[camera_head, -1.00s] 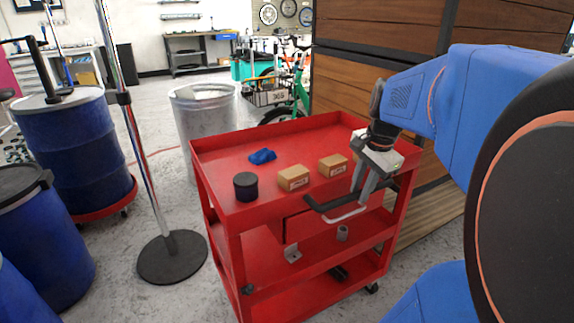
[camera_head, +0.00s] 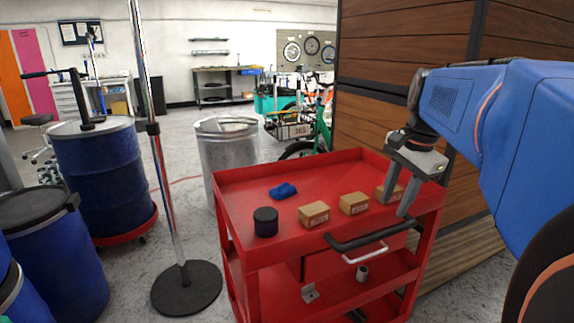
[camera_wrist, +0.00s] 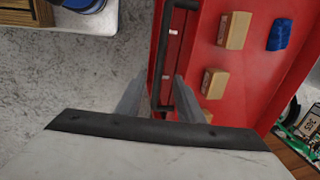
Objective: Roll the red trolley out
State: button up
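The red trolley (camera_head: 300,190) stands in front of me, with its black handle (camera_head: 370,240) along the near side of the top tray. The tray carries small cardboard boxes (camera_head: 313,214), a blue cloth (camera_head: 283,191) and a black tub (camera_head: 265,222). My gripper (camera_head: 394,209) points down near the right part of the handle, its fingers apart. In the wrist view the handle (camera_wrist: 172,50) runs lengthwise and its near end appears between the spread fingers (camera_wrist: 158,100). I cannot tell whether the fingers are level with it or above it. A silver drawer pull (camera_head: 365,256) shows below the handle.
A chrome pole on a round black base (camera_head: 187,288) and blue drums (camera_head: 98,175) stand left of the trolley. A metal bin (camera_head: 228,160) stands behind it. A wooden wall (camera_head: 388,35) stands close behind it on the right. Grey floor shows between pole and trolley.

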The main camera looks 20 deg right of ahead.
notch_tip(320, 180, up, 7)
jog(key=s, duration=0.1)
jog(key=shift+s, duration=0.2)
jog(key=shift+a, duration=0.1)
jog(key=s+a+f+n+t, duration=0.1)
jog(key=s+a+f+n, duration=0.1)
jog(key=a+f+n, duration=0.7)
jog(key=s+a+f+n+t, duration=0.1)
jog(key=s+a+f+n, duration=0.1)
jog(key=a+f+n, duration=0.7)
notch_tip(320, 180, down, 3)
jog(key=shift+a+f+t, duration=0.1)
jog(key=shift+a+t, duration=0.2)
